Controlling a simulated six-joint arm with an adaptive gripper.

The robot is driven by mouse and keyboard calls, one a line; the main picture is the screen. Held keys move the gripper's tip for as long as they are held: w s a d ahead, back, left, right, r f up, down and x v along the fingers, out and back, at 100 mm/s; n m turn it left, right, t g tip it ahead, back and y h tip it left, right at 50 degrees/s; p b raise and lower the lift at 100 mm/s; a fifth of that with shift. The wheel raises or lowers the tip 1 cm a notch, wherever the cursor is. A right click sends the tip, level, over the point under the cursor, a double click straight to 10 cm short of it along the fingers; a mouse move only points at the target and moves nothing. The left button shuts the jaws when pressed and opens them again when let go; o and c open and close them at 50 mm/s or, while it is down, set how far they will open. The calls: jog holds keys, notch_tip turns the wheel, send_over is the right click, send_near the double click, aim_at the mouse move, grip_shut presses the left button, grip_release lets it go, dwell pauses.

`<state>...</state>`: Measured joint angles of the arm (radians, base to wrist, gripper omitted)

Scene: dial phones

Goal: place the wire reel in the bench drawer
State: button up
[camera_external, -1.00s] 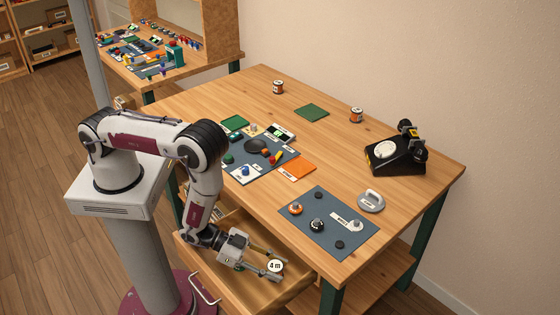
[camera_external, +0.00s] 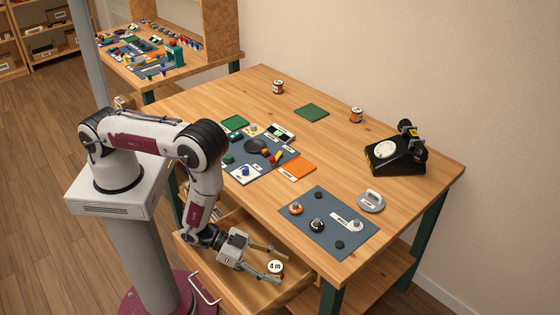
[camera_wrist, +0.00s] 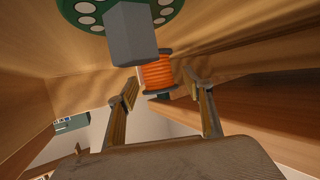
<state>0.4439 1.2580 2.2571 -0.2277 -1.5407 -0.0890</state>
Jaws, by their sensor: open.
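The wire reel (camera_wrist: 158,76), wound in orange wire between grey flanges, sits between my gripper's fingertips (camera_wrist: 162,87) in the wrist view. Clear gaps show on both sides of it. In the external view the reel (camera_external: 275,268) shows a white round top marked "4 m" inside the pulled-out bench drawer (camera_external: 208,268). My gripper (camera_external: 277,264) reaches low into the drawer from the left. Its jaws are open, one finger on each side of the reel. Whether the reel rests fully on the drawer floor is hard to tell.
Drawer walls surround my gripper closely, and the bench front edge is just right. In the wrist view a green disc with pale spots (camera_wrist: 88,10) and a grey block (camera_wrist: 130,32) are close. Two more orange reels (camera_external: 278,87) (camera_external: 356,115) and a black dial phone (camera_external: 396,157) stand on the bench.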

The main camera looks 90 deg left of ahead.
jog(key=shift+v, duration=3.75)
jog(key=shift+w, duration=0.1)
jog(key=shift+w+d+r+m+g+h, duration=0.25)
jog(key=shift+w+d+m+g+h, duration=0.25)
jog(key=shift+w+d+m+h, duration=0.35)
notch_tip(320, 180, up, 4)
jog(key=w+d+m+g+h, duration=0.2)
jog(key=w+d+m, duration=0.1)
jog(key=m, duration=0.1)
notch_tip(320, 180, up, 12)
jog(key=y, duration=0.3)
send_over(271, 266)
jog(key=w+a, duration=0.2)
jog(key=a, duration=0.2)
jog(key=s+a+r+n+g+y, duration=0.25)
jog(key=s+a+r, duration=0.35)
jog(key=a+r, duration=0.45)
jog(key=s+a+r+n+g, duration=0.1)
jog(key=s+r, duration=0.4)
jog(key=s, duration=0.6)
jog(key=s+a+r+n+g, duration=0.1)
jog(key=s+r+n, duration=0.3)
jog(key=s, duration=0.8)
jog(key=shift+s+a+r+y, duration=0.3)
jog(key=shift+a+r+y, duration=0.1)
jog(key=shift+a+r, duration=0.25)
